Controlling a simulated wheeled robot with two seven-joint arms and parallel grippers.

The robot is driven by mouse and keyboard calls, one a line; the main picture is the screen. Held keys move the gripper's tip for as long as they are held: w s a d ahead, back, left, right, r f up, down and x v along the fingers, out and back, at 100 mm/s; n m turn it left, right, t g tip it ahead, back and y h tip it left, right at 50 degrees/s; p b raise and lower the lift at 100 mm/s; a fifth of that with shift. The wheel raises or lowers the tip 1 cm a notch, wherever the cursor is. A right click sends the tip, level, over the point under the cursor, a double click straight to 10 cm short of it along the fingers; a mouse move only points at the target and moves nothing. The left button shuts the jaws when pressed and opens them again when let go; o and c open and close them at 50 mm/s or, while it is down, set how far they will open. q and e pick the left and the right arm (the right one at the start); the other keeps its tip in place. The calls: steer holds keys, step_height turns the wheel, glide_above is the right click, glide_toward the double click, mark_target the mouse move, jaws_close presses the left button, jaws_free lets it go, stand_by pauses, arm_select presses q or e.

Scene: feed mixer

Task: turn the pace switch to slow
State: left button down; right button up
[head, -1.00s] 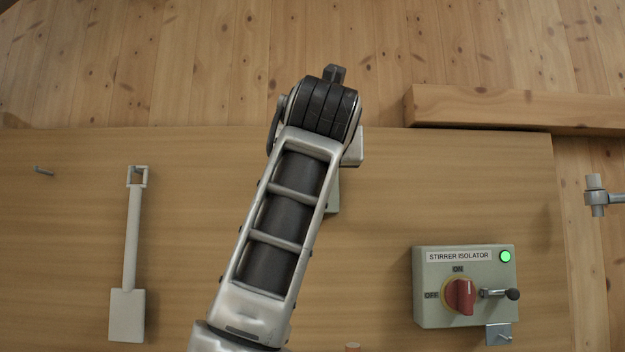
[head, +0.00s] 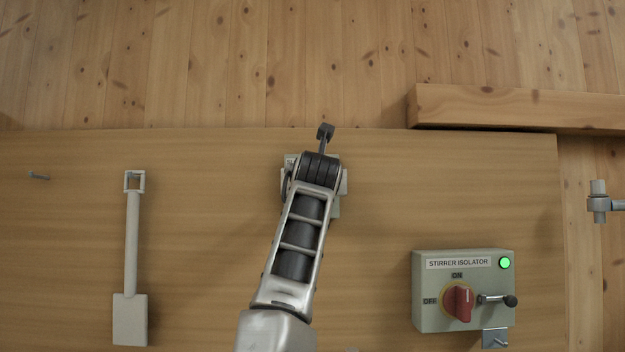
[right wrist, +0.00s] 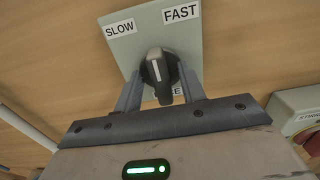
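The pace switch is a pale plate (right wrist: 145,35) with SLOW and FAST labels and a black knob (right wrist: 157,68) with a white line. The line points up between the two labels, and a lower label is partly covered. In the right wrist view my right gripper (right wrist: 161,80) has one finger on each side of the knob. The fingers are apart, with a visible gap on the left; I cannot tell whether the right finger touches the knob. In the head view my right arm hides most of the plate (head: 335,207) and the gripper. My left gripper is not in view.
A stirrer isolator box (head: 425,295) with a red knob and green lamp is at the lower right. A white shovel (head: 132,240) hangs at the left. A wooden beam (head: 510,105) is at the upper right. The board between shovel and arm is clear.

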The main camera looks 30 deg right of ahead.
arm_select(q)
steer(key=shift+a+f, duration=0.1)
arm_select(e)
jaws_close()
